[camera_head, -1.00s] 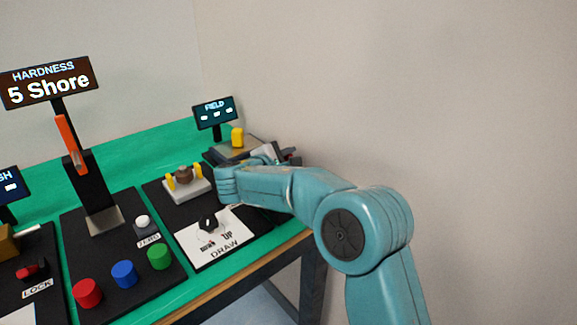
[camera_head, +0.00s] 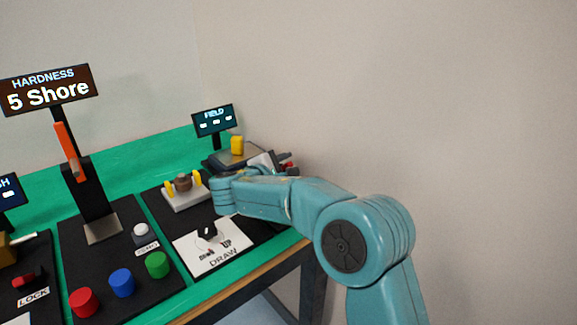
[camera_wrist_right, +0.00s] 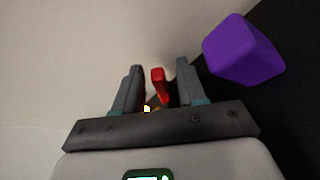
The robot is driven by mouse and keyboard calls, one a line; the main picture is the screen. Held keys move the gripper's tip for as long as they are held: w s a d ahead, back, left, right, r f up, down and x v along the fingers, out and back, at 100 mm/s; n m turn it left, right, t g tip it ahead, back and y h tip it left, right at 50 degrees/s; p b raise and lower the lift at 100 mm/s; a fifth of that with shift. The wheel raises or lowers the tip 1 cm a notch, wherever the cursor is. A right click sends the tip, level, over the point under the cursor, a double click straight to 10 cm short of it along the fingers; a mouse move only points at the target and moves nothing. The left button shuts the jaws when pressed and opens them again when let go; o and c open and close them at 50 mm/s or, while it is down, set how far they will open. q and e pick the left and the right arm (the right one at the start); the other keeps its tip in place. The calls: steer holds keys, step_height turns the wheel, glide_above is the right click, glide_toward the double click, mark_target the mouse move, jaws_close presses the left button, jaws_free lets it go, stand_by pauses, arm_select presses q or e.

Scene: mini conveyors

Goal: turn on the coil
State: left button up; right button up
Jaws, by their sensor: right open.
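The FIELD station stands at the back right of the bench, with a dark display (camera_head: 213,120) and a yellow block (camera_head: 237,145) on a grey plate. My right gripper (camera_head: 276,161) is at that station's right side, partly hidden by its own wrist. In the right wrist view it (camera_wrist_right: 157,78) is open, with a small red lever (camera_wrist_right: 160,85) showing between its fingers. I cannot tell whether the fingers touch the lever. A purple block (camera_wrist_right: 243,50) is to the right of the fingers. I cannot tell which part is the coil. My left gripper is not in view.
A white DRAW panel with a black knob (camera_head: 207,232) lies in front, below my right forearm. A pale block with yellow posts (camera_head: 186,194) stands left of my wrist. Red, blue and green buttons (camera_head: 122,282) are at the front left. A wall is close behind.

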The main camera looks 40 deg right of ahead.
steer(key=p+v, duration=0.1)
steer(key=v, duration=1.4)
steer(key=shift+s+a+p, duration=0.2)
steer(key=shift+p, duration=0.1)
